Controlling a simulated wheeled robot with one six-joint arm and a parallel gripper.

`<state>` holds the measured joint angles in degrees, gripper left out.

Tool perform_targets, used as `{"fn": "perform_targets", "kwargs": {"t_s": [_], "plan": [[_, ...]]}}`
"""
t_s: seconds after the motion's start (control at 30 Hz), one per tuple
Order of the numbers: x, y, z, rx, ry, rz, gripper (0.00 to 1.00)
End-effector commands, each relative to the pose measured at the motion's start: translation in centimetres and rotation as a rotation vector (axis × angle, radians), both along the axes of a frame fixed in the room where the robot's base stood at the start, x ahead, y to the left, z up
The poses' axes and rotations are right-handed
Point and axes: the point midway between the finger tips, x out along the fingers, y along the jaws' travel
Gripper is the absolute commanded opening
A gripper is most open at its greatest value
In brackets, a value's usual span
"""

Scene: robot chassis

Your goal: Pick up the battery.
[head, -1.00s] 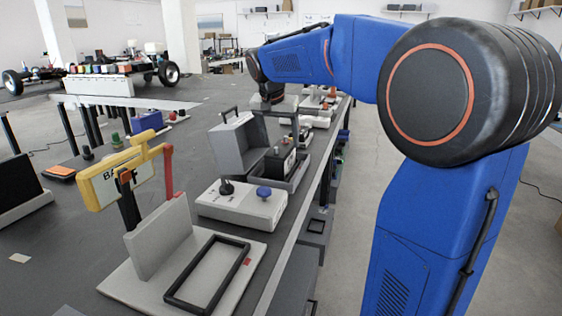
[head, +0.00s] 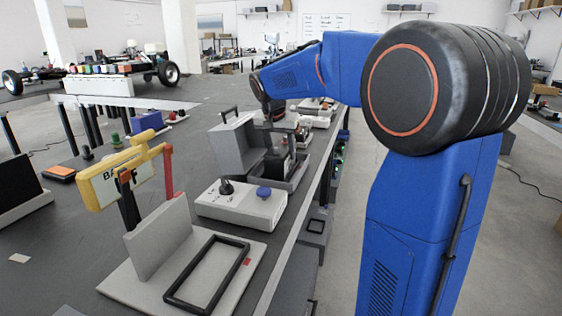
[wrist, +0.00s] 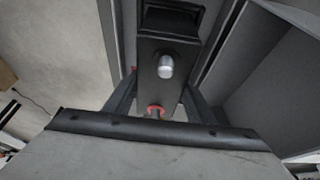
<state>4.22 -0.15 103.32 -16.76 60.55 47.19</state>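The battery (head: 276,166) is a dark block in the open grey case, partly hidden by the case lid and my arm's end. In the wrist view the battery (wrist: 165,48) shows a silver post, a red-ringed post and a dark recess or handle at its top. My gripper (wrist: 160,92) has its fingers apart, one on each side of the battery's near end. I cannot tell whether they touch it.
The grey case (head: 236,150) has its lid raised on the left. In front are a white box with knobs (head: 240,204), a base with a black frame (head: 208,275) and a yellow sign (head: 122,175). Open floor lies right of the bench.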

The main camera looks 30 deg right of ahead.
Motion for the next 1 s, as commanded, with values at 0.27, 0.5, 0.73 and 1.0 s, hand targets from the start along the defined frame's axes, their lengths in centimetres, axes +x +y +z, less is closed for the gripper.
{"fn": "perform_targets", "kwargs": {"t_s": [0.27, 0.5, 0.73, 1.0], "plan": [[0.1, 0.0, 0.3, -0.001, -0.005, 0.000, 0.00], [0.1, 0.0, 0.4, -0.001, -0.005, 0.000, 0.00], [0.1, 0.0, 1.8, -0.001, -0.006, 0.000, 0.00], [0.1, 0.0, 6.5, -0.001, -0.009, 0.000, 0.00]]}}
